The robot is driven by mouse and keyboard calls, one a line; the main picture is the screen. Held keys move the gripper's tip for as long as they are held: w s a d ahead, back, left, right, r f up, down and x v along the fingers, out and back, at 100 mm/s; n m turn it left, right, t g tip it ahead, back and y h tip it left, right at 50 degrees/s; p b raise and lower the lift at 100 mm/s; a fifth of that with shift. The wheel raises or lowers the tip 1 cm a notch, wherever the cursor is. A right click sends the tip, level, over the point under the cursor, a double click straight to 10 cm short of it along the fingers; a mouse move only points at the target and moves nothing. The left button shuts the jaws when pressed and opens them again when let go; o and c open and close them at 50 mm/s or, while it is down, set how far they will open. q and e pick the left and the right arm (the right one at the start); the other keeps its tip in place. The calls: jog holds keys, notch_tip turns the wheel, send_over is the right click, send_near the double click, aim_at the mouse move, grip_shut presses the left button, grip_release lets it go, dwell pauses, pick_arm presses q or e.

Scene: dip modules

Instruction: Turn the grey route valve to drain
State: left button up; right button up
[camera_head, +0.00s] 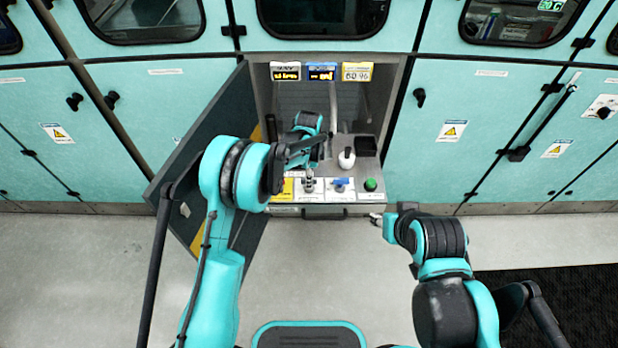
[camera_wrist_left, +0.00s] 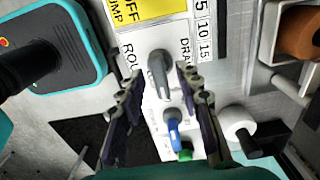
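The grey route valve (camera_wrist_left: 160,75) sits on a white label plate in the left wrist view, with part of "ROUTE" to its left and "DRAIN" to its upper right. Its handle lies nearly along the picture's vertical, its narrow end towards the blue valve (camera_wrist_left: 172,128). My left gripper (camera_wrist_left: 155,78) is open, one finger on each side of the grey handle, with visible gaps. I cannot tell how deep the fingertips reach. In the head view the grey valve (camera_head: 309,184) is small and partly crowded by my arm. My right gripper (camera_head: 376,217) is in front of the cabinet, away from the valve; its fingers are too small to read.
The blue valve (camera_head: 341,184) and a green button (camera_head: 371,184) stand right of the grey valve. A white knob (camera_head: 346,158) rises behind them. The open cabinet door (camera_head: 215,140) stands on the left, close to my left arm. Displays (camera_head: 321,73) are at the top.

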pick_arm(q)
grip_shut()
jog(key=shift+n, duration=0.3)
jog(key=n, duration=0.3)
jog(key=shift+n, duration=0.3)
jog(key=n, duration=0.4)
jog(key=shift+n+b, duration=0.3)
jog(key=n, duration=0.9)
